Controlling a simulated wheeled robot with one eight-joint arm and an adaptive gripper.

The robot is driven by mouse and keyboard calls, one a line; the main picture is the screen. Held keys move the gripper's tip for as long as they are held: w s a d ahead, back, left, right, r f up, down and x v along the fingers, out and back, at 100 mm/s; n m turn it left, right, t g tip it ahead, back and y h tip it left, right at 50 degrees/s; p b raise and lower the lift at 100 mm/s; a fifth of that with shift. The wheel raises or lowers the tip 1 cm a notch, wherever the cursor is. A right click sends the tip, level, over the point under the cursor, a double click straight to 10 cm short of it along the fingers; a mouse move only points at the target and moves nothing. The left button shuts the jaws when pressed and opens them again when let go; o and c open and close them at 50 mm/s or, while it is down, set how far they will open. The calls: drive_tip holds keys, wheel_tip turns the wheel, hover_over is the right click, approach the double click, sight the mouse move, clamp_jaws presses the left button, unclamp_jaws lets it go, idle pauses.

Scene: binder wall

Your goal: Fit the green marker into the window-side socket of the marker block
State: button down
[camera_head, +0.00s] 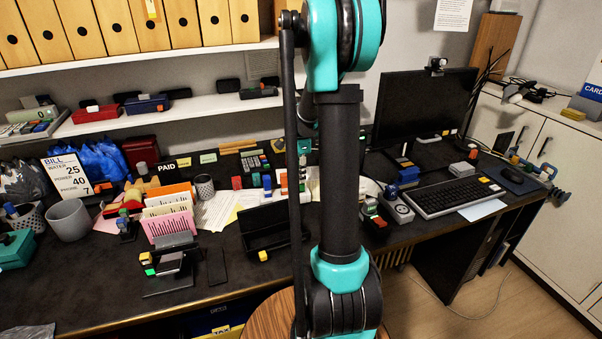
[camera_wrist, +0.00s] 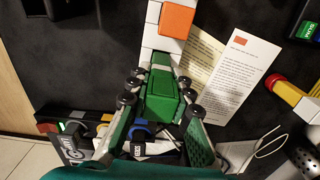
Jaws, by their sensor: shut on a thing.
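In the wrist view my gripper (camera_wrist: 160,98) is shut on a green block-shaped piece, which I take for the green marker (camera_wrist: 163,102). Its narrower far end reaches the near part of a white segmented piece (camera_wrist: 150,42), probably the marker block. I cannot tell whether they touch or whether the marker is in a socket. An orange square (camera_wrist: 177,19) sits on the white piece farther out. In the head view my arm hides most of the gripper; a white and orange piece (camera_head: 283,181) shows just left of the arm.
Paper sheets (camera_wrist: 232,62) lie right of the white piece. A yellow and red object (camera_wrist: 292,95) is at the right, and a mesh cup (camera_wrist: 304,160) is below it. A blue labelled item (camera_wrist: 140,131) is close under my gripper. The keyboard (camera_head: 448,197) and monitor (camera_head: 424,105) stand right.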

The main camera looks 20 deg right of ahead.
drive_tip(key=shift+f, duration=1.8)
drive_tip(key=c, duration=1.3)
unclamp_jaws()
wheel_tip(320, 180, up, 12)
